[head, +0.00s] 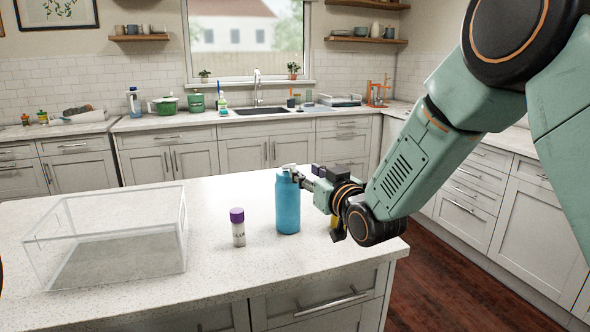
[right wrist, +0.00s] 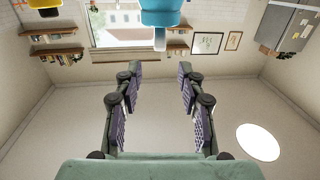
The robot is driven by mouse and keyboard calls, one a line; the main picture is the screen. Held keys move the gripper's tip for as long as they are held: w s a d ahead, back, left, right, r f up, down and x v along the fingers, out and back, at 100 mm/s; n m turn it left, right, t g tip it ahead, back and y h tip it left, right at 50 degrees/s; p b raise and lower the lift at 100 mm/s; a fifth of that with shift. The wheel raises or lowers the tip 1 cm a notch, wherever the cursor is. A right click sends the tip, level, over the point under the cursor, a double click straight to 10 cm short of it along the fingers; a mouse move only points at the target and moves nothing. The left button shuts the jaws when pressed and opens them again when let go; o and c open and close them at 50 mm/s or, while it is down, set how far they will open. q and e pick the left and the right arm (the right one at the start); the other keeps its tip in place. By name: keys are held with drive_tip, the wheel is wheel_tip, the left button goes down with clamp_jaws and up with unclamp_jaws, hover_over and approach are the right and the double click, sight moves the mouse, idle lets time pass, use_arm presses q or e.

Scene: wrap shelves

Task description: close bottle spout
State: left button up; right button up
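A blue bottle (head: 287,205) stands upright near the right end of the island counter. Its pale spout (head: 290,168) is at the top; its exact angle is too small to tell in the head view. My right gripper (head: 302,177) is at the bottle's upper right side, level with its top. In the right wrist view the right gripper (right wrist: 160,68) has its two fingers wide apart with nothing between them. The blue bottle (right wrist: 160,17) and its pale spout (right wrist: 160,40) show at the top, beyond the fingertips. My left gripper is not in view.
A small white bottle with a purple cap (head: 238,228) stands left of the blue bottle. A clear open bin (head: 185,235) is at the left. A yellow and black item (head: 336,229) is partly hidden behind my right arm. Bare counter lies in front.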

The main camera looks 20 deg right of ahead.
sight(294, 164)
drive_tip(key=w, duration=0.5)
drive_tip(key=w+a, duration=0.1)
drive_tip(key=w, duration=0.2)
drive_tip(key=shift+w+f, duration=0.15)
drive_tip(key=shift+f, duration=0.05)
drive_tip(key=shift+r, duration=0.1)
drive_tip(key=shift+c, duration=0.2)
drive_tip(key=shift+s+a+r, duration=0.2)
drive_tip(key=shift+s, duration=0.1)
drive_tip(key=c, duration=0.3)
drive_tip(key=shift+w+d+f, duration=0.2)
drive_tip(key=c, duration=0.5)
drive_tip(key=shift+s+a, duration=0.1)
drive_tip(key=shift+s, duration=0.05)
